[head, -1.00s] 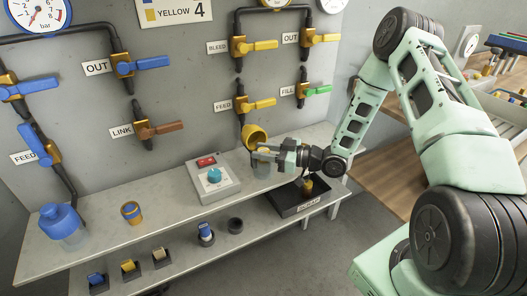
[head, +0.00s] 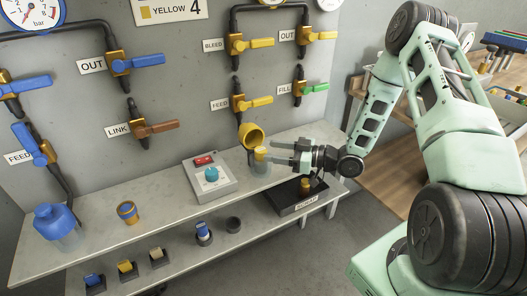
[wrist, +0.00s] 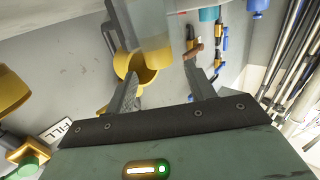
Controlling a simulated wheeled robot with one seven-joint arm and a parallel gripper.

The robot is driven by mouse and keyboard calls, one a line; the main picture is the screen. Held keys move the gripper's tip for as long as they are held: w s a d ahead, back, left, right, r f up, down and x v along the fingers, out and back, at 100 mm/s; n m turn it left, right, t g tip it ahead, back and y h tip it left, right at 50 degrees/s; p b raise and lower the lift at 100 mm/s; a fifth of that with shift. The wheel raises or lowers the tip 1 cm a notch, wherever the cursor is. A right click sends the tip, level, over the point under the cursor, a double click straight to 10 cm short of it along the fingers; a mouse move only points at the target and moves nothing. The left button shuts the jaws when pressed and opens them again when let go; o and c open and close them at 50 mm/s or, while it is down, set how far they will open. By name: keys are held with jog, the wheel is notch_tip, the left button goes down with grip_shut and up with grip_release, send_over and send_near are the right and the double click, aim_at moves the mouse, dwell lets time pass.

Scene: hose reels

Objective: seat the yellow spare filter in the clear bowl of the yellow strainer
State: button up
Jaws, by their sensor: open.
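The yellow strainer's tilted yellow head (head: 251,135) hangs below the pipe; it also shows in the wrist view (wrist: 148,76). The clear bowl (head: 262,169) stands upright on the upper shelf below it. The yellow spare filter (head: 261,153) is at the bowl's mouth, its yellow top above the rim; I cannot tell how deep it sits. In the wrist view the bowl (wrist: 152,18) is at the top, beyond my fingers. My gripper (head: 276,154) is open and empty, just right of the filter, fingers pointing at it and apart from it.
A black scrap tray (head: 284,206) with a brownish filter stands below my gripper. A control box (head: 226,183) with a teal knob is left of the bowl. A blue strainer bowl (head: 54,222) and a banded cylinder (head: 128,212) stand farther left. Several small filters sit on the lower shelf.

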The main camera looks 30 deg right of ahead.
jog(key=v, duration=0.7)
jog(key=shift+b, duration=0.3)
